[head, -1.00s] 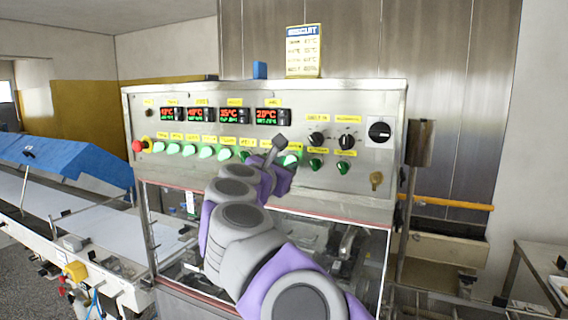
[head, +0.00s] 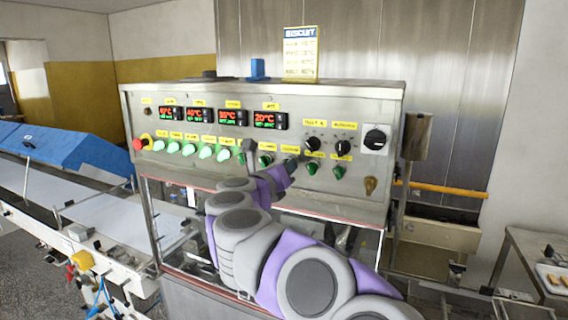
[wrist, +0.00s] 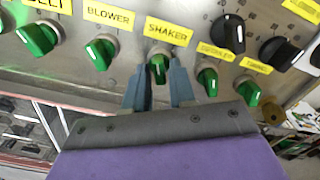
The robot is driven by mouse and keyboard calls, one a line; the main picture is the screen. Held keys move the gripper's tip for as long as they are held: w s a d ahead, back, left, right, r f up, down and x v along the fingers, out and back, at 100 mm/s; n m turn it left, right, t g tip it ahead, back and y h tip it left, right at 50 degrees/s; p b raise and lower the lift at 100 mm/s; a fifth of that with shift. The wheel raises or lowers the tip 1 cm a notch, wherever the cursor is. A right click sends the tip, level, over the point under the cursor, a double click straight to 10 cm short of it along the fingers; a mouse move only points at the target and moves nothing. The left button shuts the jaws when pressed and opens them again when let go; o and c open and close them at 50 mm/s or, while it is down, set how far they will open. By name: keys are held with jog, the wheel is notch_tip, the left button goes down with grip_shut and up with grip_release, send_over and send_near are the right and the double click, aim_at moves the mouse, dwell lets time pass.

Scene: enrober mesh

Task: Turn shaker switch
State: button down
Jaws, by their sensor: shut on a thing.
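The shaker switch (wrist: 158,67) is a green knob under the yellow SHAKER label (wrist: 168,32) in the wrist view. My gripper (wrist: 159,84) is at the panel, with its two grey-blue fingers on either side of this knob, shut on it. The fingers hide the knob's lower sides. In the head view my gripper (head: 289,166) reaches the lower middle of the control panel (head: 220,95), and the shaker switch is mostly hidden behind it.
The green blower switch (wrist: 101,48) is left of the shaker. Two green switches (wrist: 207,80) (wrist: 249,92) are close on its right, below black knobs (wrist: 228,33). A red button (head: 138,144) is at the panel's left end. A conveyor (head: 110,220) stands at left.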

jog(key=shift+a+r+n, duration=0.1)
jog(key=shift+r+n, duration=0.05)
jog(key=shift+n, duration=0.25)
jog(key=c, duration=1.3)
grip_release()
jog(key=shift+o, duration=0.7)
jog(key=shift+a, duration=0.2)
jog(key=v, duration=1.7)
jog(key=shift+p, duration=0.4)
jog(key=shift+a, duration=0.15)
